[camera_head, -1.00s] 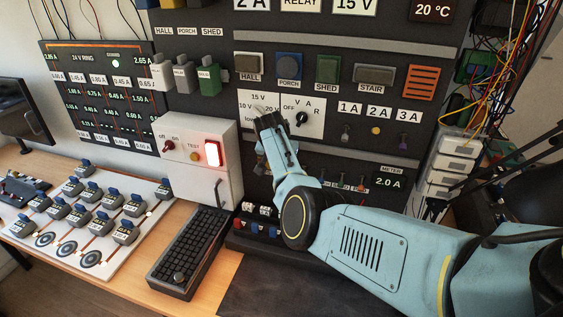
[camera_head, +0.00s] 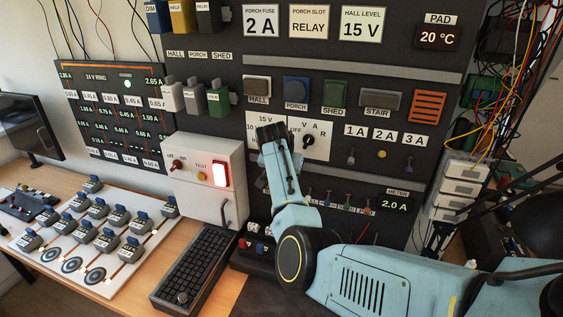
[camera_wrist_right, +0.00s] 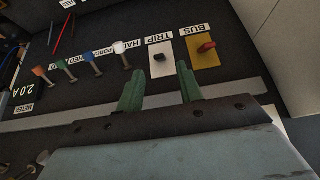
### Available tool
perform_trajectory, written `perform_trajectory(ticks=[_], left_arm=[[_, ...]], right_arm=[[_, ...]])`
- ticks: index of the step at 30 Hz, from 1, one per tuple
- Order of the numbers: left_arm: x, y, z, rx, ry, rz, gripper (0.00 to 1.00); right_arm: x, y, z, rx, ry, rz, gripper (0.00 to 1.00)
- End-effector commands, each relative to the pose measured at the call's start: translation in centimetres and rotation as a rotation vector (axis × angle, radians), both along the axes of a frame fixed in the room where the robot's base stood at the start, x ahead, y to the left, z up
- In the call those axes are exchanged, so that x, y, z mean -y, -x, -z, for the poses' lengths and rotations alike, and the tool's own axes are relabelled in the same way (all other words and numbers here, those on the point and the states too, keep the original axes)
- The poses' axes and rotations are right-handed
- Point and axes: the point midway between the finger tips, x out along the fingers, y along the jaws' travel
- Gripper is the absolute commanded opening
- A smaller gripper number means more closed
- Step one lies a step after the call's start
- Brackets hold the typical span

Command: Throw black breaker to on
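In the right wrist view a small black switch (camera_wrist_right: 160,57) sits on a white plate labelled TRIP. A red switch (camera_wrist_right: 206,47) on a yellow plate labelled BUS is beside it. No label in view reads breaker; the TRIP switch is the black one near my gripper. My right gripper (camera_wrist_right: 160,87) is open and empty, its two green fingers spread on either side of the TRIP plate's lower end, apart from the switch. In the head view my right gripper (camera_head: 272,136) is in front of the wall panel, and my arm hides these switches. My left gripper is not in view.
Coloured toggles (camera_wrist_right: 65,62) stand in a row beside the TRIP plate. A white box (camera_head: 205,175) with a lit red switch stands left of my arm, with a keyboard (camera_head: 196,268) in front. A black rotary knob (camera_head: 308,141) is just right of my gripper.

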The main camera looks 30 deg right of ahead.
Motion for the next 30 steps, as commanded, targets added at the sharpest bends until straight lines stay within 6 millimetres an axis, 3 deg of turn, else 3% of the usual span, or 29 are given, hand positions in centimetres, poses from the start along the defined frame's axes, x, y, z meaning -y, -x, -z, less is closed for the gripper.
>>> perform_trajectory(ticks=[6, 12, 30], left_arm=[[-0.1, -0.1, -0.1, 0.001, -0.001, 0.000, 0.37], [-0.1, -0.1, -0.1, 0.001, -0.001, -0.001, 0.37], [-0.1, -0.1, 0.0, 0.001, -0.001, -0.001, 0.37]], right_arm=[[-1.7, 1.4, -3.8, 0.003, -0.001, -0.002, 0.36], [-2.8, 2.4, -6.2, 0.000, 0.000, -0.001, 0.36], [-3.1, 2.7, -7.1, -0.001, 0.000, 0.001, 0.36]])
